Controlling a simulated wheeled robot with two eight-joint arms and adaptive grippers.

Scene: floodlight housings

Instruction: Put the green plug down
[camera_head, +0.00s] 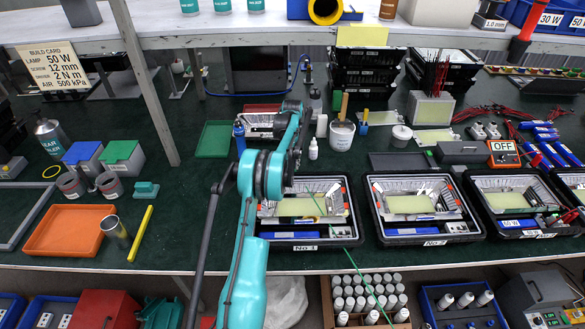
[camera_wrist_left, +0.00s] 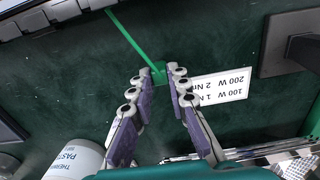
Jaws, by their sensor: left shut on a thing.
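The green plug (camera_wrist_left: 158,76) is a small block at the fingertips of my left gripper (camera_wrist_left: 159,79) in the left wrist view. The gripper is shut on it, one finger on each side. A green cord (camera_wrist_left: 128,35) runs from the plug to the upper left; it also shows in the head view as a thin green line (camera_head: 348,247) crossing case No 1. The dark green mat (camera_wrist_left: 85,85) is beneath; I cannot tell whether the plug touches it. In the head view my left arm hides most of the gripper and the plug. My right gripper is not in view.
A white card (camera_wrist_left: 220,87) with printed wattages lies beside the fingers. A thermal paste tub (camera_wrist_left: 77,158) stands at lower left, also in the head view (camera_head: 341,137). Case No 1 (camera_head: 353,238) is close by. A black base (camera_wrist_left: 290,45) is at right. Some bare mat lies left of the arm.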

